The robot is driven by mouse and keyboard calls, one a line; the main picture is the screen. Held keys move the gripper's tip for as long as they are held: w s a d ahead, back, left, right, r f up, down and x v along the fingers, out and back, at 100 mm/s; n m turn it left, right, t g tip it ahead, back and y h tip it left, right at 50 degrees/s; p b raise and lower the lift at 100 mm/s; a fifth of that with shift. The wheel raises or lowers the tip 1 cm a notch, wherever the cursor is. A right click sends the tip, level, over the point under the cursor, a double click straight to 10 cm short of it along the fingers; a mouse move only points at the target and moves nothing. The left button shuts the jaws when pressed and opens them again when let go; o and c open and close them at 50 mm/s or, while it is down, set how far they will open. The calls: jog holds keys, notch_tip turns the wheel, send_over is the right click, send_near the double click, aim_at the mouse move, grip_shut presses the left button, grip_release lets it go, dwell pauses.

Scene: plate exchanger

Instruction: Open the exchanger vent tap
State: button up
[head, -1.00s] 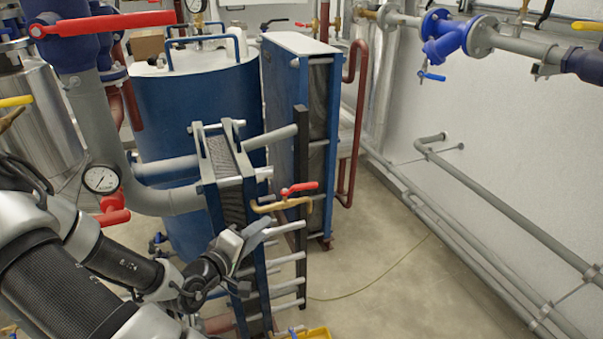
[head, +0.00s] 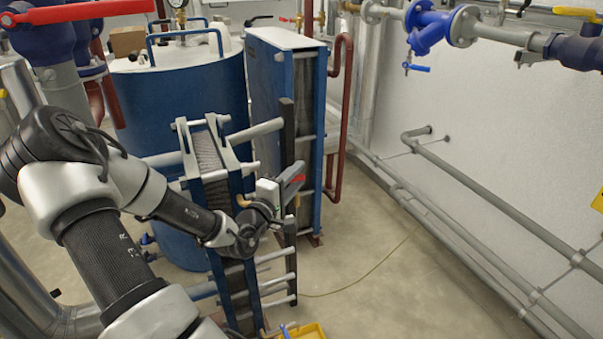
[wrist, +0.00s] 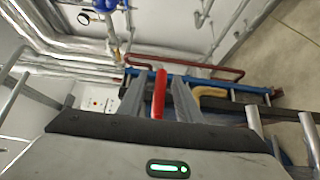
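The vent tap is a red lever on a bent brass pipe at the plate exchanger (head: 212,165). In the head view only part of the red lever (head: 298,180) shows beside my gripper (head: 287,178), which hides most of the brass pipe. In the wrist view the red lever (wrist: 158,93) stands between the two grey fingers of my gripper (wrist: 160,92), with a gap on each side. My gripper is open. The brass pipe (wrist: 208,92) shows just right of the right finger. I cannot tell how deep the lever reaches between the fingers.
A tall blue plate unit (head: 290,100) stands behind the exchanger, and a blue tank (head: 180,105) behind left. A yellow tray (head: 303,331) lies on the floor at the front. Grey pipes (head: 480,195) run along the right wall.

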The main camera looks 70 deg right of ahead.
jog(key=shift+s+d, duration=0.15)
jog(key=shift+d, duration=0.7)
jog(key=shift+s+d, duration=0.15)
jog(key=shift+d, duration=0.65)
grip_shut()
